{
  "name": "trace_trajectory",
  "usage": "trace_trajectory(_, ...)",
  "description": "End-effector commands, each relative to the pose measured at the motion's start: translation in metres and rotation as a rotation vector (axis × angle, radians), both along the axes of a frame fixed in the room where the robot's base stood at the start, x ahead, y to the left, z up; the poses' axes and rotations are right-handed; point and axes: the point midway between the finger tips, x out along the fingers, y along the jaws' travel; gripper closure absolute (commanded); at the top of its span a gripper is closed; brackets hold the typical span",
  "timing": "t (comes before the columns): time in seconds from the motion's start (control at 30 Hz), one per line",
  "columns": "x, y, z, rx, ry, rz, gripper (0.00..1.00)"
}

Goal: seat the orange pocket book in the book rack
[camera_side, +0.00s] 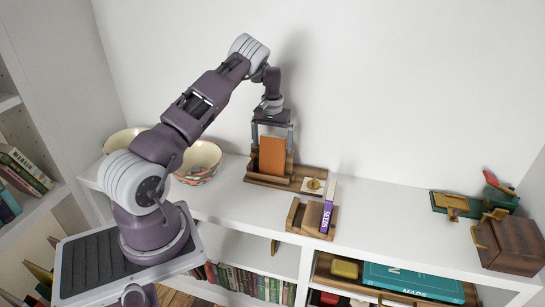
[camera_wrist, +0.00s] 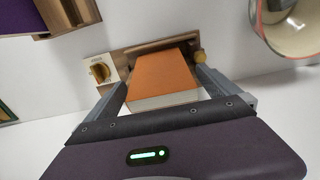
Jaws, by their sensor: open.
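The orange pocket book (camera_side: 272,160) stands upright in a wooden rack (camera_side: 266,180) near the wall. Its lower edge is hidden behind the rack's front rail. My gripper (camera_side: 272,142) is above the book and open, with one finger on each side of its upper part. In the wrist view the orange book (camera_wrist: 160,72) lies between the fingers of my gripper (camera_wrist: 161,86), with a gap showing at the left finger; contact at the right is unclear. The rack's wood (camera_wrist: 150,45) shows behind the book.
A second wooden holder (camera_side: 295,214) with a purple book (camera_side: 327,212) stands in front. Patterned bowls (camera_side: 199,160) stand at left. A wooden box (camera_side: 512,245) and green items (camera_side: 500,196) are at right. The white top between is clear.

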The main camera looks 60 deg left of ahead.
Motion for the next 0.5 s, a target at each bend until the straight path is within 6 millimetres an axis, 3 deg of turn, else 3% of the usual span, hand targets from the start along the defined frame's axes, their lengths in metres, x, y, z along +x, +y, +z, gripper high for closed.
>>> trace_trajectory(0.13, 0.0003, -0.0001, 0.0003, 0.000, 0.000, 0.000, 0.00)
trace_trajectory(0.17, 0.0003, -0.0001, 0.0004, 0.000, 0.000, 0.000, 0.04)
trace_trajectory(0.5, 0.0004, -0.0004, 0.0007, -0.001, -0.001, 0.000, 0.71)
